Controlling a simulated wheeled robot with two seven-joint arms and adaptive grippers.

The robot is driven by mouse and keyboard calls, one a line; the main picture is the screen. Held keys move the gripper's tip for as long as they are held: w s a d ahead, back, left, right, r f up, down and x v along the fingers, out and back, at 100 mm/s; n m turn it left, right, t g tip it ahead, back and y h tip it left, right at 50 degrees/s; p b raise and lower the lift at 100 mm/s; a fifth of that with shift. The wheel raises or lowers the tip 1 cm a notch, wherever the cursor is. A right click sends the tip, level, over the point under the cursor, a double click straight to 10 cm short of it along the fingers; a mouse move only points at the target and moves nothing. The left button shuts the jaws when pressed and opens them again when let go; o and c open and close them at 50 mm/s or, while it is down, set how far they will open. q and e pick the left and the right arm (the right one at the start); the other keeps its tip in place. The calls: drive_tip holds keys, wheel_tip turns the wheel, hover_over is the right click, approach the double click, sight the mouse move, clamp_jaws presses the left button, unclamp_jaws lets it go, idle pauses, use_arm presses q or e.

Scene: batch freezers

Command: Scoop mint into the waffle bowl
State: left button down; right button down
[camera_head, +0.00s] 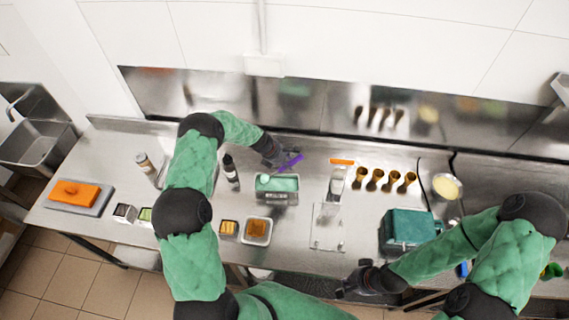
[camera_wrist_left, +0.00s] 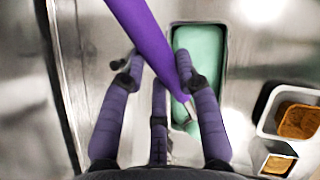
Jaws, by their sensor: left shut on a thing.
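The mint is a pale green block in a steel pan (camera_head: 278,199) at mid-counter. It also shows in the left wrist view (camera_wrist_left: 210,110). My left gripper (camera_head: 275,156) is just behind the pan and shut on a purple scoop (camera_head: 291,163). In the left wrist view the scoop's purple handle (camera_wrist_left: 145,40) slants between the fingers, its lower end over the pan's left edge. Several gold-brown cups (camera_head: 376,179) stand in a row to the right; I cannot tell which thing is the waffle bowl. My right gripper (camera_head: 357,280) is near the front edge, its fingers unclear.
A clear stand with an orange top (camera_head: 342,162) stands right of the pan. A green box (camera_head: 405,232) and a pale yellow round container (camera_head: 447,186) are farther right. Small tubs of orange topping (camera_head: 257,231) sit in front of the pan. A dark bottle (camera_head: 231,172) stands left.

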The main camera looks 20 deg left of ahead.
sight(293, 160)
use_arm(q)
drive_tip(key=shift+w+d+g+y, duration=0.2)
drive_tip(key=shift+d+g+y, duration=0.1)
drive_tip(key=shift+d, duration=0.05)
drive_tip(key=shift+w+d+g+y, duration=0.25)
drive_tip(key=shift+w+g+y, duration=0.05)
drive_tip(key=shift+w+d+r+g+y, duration=0.1)
drive_tip(key=shift+w+d+g+y, duration=0.35)
drive_tip(key=shift+d+g+y, duration=0.05)
drive_tip(key=shift+w+d+g+y, duration=0.1)
drive_tip(key=shift+w+g+y, duration=0.1)
drive_tip(key=shift+g+y, duration=0.15)
drive_tip(key=shift+r, duration=0.1)
drive_tip(key=shift+b, duration=0.3)
